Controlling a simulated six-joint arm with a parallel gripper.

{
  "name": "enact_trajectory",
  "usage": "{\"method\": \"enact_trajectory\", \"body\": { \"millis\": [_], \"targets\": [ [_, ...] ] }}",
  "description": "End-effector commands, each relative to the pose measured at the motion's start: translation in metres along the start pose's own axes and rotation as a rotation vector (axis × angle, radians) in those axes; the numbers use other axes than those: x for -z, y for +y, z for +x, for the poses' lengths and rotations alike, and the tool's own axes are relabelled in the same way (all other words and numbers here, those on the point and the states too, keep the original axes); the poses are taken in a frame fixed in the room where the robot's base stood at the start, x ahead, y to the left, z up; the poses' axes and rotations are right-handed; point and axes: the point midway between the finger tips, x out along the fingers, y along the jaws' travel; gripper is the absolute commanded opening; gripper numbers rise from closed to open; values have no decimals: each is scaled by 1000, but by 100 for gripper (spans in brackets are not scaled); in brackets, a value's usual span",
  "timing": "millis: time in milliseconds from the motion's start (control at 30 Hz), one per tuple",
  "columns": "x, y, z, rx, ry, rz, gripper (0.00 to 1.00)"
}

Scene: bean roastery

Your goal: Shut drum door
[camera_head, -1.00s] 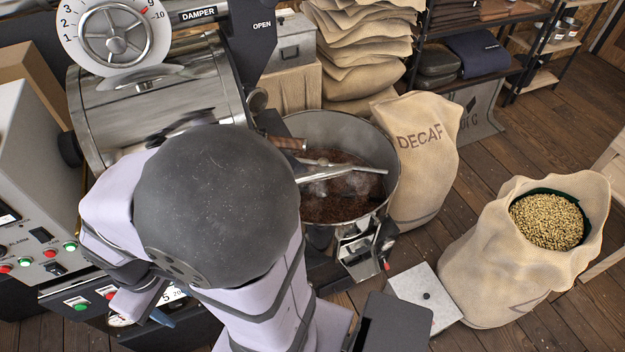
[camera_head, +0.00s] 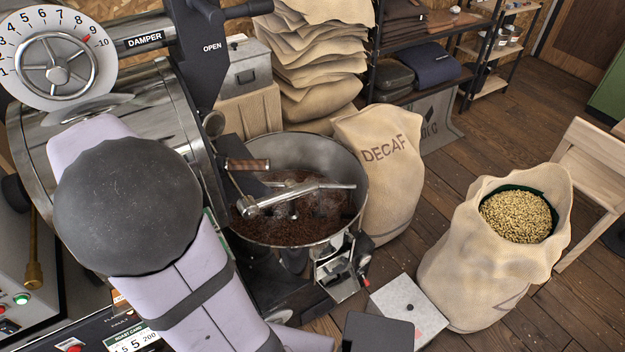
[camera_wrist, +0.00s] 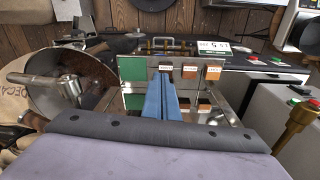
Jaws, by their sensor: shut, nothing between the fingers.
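The steel roasting drum (camera_head: 150,95) fills the upper left of the head view, and my arm covers much of its front. I cannot tell how its door stands. A wooden-gripped handle (camera_head: 248,165) sticks out between the drum and the cooling bin. The word OPEN is on a dark upright part (camera_head: 205,60) above. My gripper (camera_wrist: 168,85) shows in the wrist view with its blue fingers together and nothing between them. It points towards a panel with small coloured cards. In the head view my arm hides the gripper.
The round cooling bin (camera_head: 358,160) holds dark beans and a metal stirring arm; it also shows in the wrist view (camera_wrist: 40,95). A brass handle (camera_wrist: 299,122) stands right of my gripper. A DECAF sack (camera_head: 390,150) and an open sack (camera_head: 455,270) stand farther right.

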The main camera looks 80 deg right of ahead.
Motion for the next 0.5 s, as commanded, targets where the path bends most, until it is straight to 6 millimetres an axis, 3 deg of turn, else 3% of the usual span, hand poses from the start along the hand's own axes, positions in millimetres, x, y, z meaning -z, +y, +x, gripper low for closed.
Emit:
{"method": "enact_trajectory", "body": {
  "millis": [33, 100, 200, 367, 500],
  "targets": [
    [24, 26, 3, -10, 7, 134, 0],
    [50, 61, -2, -23, 17, 307, 0],
    [77, 118, -8, -45, 29, 552, 0],
    [99, 207, -22, -75, 56, 882, 0],
    [103, 284, -38, -97, 93, 1122, 0]
  ]
}}
